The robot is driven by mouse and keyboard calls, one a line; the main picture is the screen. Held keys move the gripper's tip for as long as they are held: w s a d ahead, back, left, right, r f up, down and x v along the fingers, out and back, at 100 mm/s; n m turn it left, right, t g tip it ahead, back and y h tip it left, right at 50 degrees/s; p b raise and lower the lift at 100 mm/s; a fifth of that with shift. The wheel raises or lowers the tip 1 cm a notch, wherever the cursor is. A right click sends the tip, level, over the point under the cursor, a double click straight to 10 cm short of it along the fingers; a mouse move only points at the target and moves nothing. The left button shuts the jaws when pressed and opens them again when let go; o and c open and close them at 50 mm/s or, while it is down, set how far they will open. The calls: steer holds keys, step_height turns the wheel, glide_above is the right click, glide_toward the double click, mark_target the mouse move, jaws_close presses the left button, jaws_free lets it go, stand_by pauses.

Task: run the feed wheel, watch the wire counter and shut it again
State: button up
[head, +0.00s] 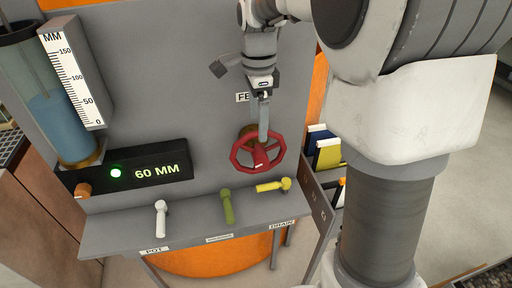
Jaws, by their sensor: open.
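The red feed wheel (239,165) is mounted on the grey panel, under a partly hidden label starting "FE". My gripper (263,138) is open, with its fingers pointing down at the upper part of the wheel; I cannot tell whether they touch it. A glass cylinder (50,110) at left holds blue water. Beside it a white MM scale (75,80) runs from 0 to 150.
A white lever (161,220) labelled POT, a green lever (227,207) and a yellow lever (270,187) labelled DRAIN sit on the grey ledge (190,228) below the wheel. Folders (326,152) stand at the right.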

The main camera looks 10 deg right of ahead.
mark_target(258, 151)
step_height(258, 151, down, 10)
steer(key=shift+f, duration=0.25)
jaws_close()
stand_by(0.6)
